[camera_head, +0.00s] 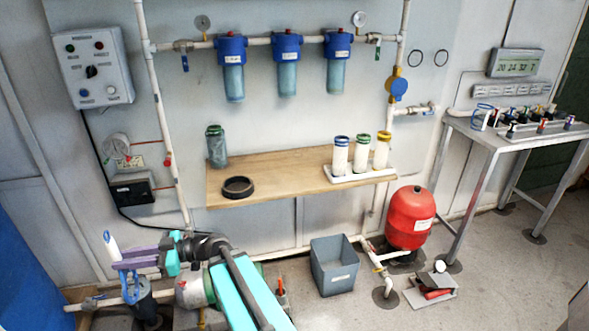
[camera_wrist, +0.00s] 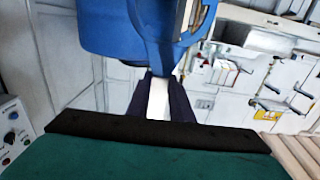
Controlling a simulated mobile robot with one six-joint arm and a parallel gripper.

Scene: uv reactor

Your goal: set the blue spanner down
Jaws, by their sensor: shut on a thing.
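The blue spanner has a blue loop (camera_head: 130,287) and a pale handle (camera_head: 110,243). In the head view it stands roughly upright at the lower left, the loop below my gripper (camera_head: 118,260) and the handle above it. The purple jaws are shut on the spanner. In the wrist view my gripper (camera_wrist: 165,100) has its dark jaws on both sides of the white handle (camera_wrist: 158,97), with the blue part (camera_wrist: 160,20) large beyond it. Part of the grip is hidden. The spanner is well away from the wooden bench (camera_head: 280,187) and the metal table (camera_head: 500,140).
A black ring (camera_head: 238,187), a green-capped bowl (camera_head: 216,148) and a white tray (camera_head: 362,174) with three cartridges are on the bench. Its middle is clear. Blue-topped filter housings (camera_head: 287,60) hang above. Below stand a grey bin (camera_head: 334,270) and a red tank (camera_head: 410,216).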

